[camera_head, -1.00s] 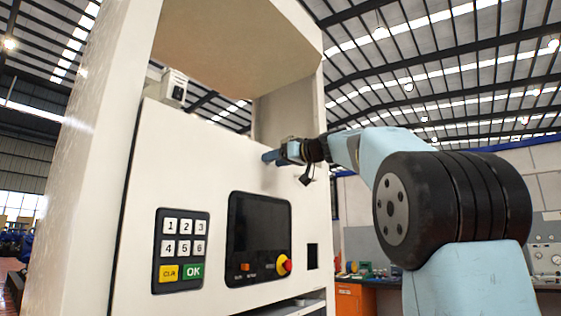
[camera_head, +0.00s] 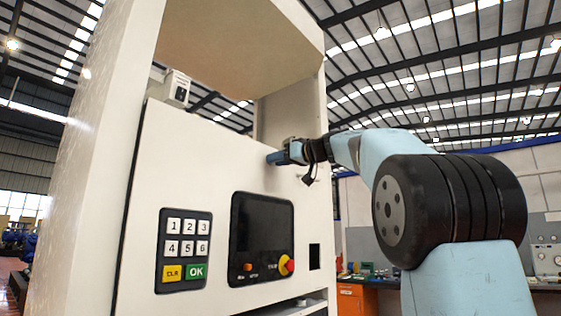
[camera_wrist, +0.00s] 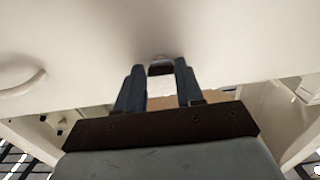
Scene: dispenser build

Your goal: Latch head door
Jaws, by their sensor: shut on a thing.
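The head door (camera_head: 188,160) is a large white panel on the front of the dispenser. It stands close against the cabinet frame; I cannot tell whether it is fully flush. My gripper (camera_head: 275,158) is at the upper right of this door, seen from the side. In the wrist view my gripper's two dark fingers (camera_wrist: 158,72) stand a little apart against the white surface. They are shut on a small latch piece (camera_wrist: 160,69) with a dark edge, which lies between the fingertips. The latch itself is hidden in the head view.
The door carries a keypad (camera_head: 183,250), a dark screen (camera_head: 261,226) and a red-yellow knob (camera_head: 285,265). A curved white handle (camera_wrist: 24,85) shows at left in the wrist view. The cabinet's side post (camera_head: 95,170) stands left. An orange workbench (camera_head: 357,299) is behind.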

